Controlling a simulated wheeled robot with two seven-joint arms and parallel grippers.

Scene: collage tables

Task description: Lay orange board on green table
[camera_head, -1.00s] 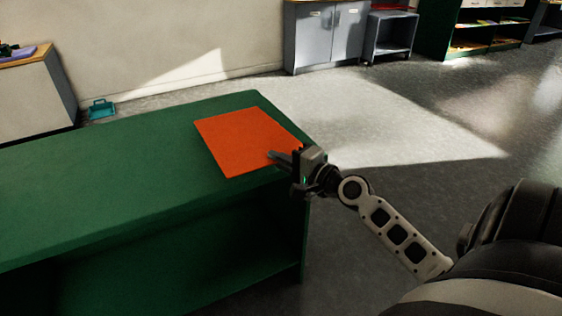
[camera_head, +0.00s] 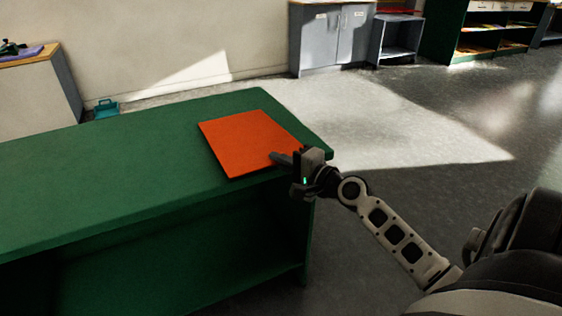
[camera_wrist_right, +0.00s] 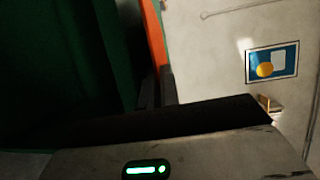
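The flat orange board (camera_head: 245,140) is over the near right end of the green table (camera_head: 110,165), level with its top. It looks flat on the top or just above it; I cannot tell if there is a small gap. My right gripper (camera_head: 278,158) reaches in from the right and is shut on the board's near right edge. In the right wrist view the board (camera_wrist_right: 154,45) shows as a thin orange strip running down to between the fingers (camera_wrist_right: 158,90). My left gripper is not in view.
The table top left of the board is clear. Grey cabinets (camera_head: 330,40) and a green shelf unit (camera_head: 490,35) stand at the back. A teal dustpan-like item (camera_head: 106,108) lies on the floor by the wall. Open floor lies right of the table.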

